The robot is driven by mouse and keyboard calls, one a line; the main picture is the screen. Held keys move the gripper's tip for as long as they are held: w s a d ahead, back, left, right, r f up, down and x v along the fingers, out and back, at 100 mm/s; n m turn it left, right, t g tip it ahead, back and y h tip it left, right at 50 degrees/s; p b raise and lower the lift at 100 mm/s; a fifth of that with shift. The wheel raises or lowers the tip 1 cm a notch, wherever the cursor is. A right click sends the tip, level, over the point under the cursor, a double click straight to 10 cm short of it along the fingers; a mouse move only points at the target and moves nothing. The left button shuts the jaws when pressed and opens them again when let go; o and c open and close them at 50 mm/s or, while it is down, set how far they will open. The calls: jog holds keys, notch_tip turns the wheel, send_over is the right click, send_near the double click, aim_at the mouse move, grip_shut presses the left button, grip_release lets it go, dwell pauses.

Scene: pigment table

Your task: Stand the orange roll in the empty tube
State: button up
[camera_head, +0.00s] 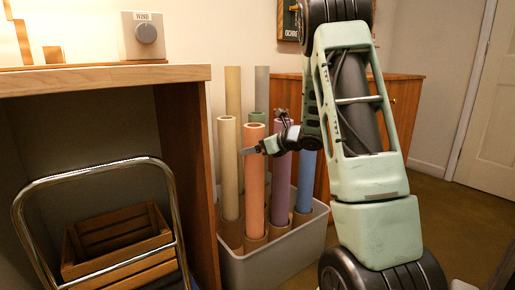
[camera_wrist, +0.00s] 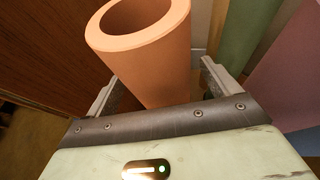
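The orange roll (camera_head: 254,185) stands upright at the front of a grey bin (camera_head: 275,264). Its lower end meets a short brown tube (camera_head: 256,244) and looks to be inside it. Its open top shows large in the wrist view (camera_wrist: 155,70). In the wrist view the fingers are on either side of the roll, with a gap on the right side. I cannot clearly make out which tube is empty.
Cream rolls (camera_head: 229,165), a purple roll (camera_head: 281,180), a blue roll (camera_head: 306,182) and a green roll (camera_head: 257,117) stand close around. A wooden table (camera_head: 100,77) is at left, with a chrome-framed step and a wooden crate (camera_head: 115,245) beneath. Floor is open at right.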

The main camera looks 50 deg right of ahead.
jog(key=shift+f, duration=0.1)
jog(key=p+v, duration=0.4)
jog(key=v, duration=1.3)
jog(key=shift+r+p, duration=0.25)
jog(key=shift+p, duration=0.1)
jog(key=shift+s, duration=0.1)
